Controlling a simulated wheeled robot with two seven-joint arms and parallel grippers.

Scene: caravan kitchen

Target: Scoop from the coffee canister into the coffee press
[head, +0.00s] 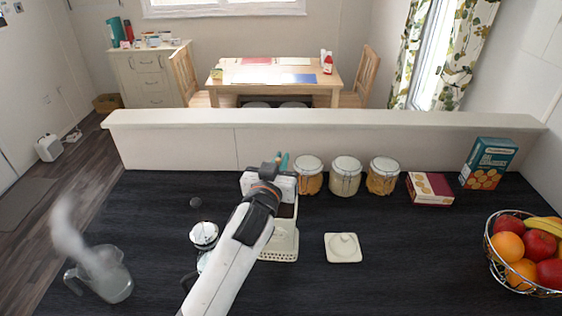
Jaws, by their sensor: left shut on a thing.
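The coffee canister (281,244) is a cream square pot, open at the top, with dark brown contents partly showing. My left arm covers its left side. My left gripper (272,180) is over the back of the canister, shut on a scoop. Only a teal piece (284,160), seemingly its handle, shows behind the gripper; the scoop's bowl and the fingertips are hidden. The coffee press (204,234), with a pale top, stands left of my forearm, which partly hides it. The square cream lid (343,247) with a knob lies right of the canister. My right gripper is out of view.
A steaming glass jug (112,284) stands at the front left. Three jars (345,177), a red box (430,189) and a teal box (488,163) line the back ledge (320,120). A fruit basket (493,262) is at right. The counter right of the lid is clear.

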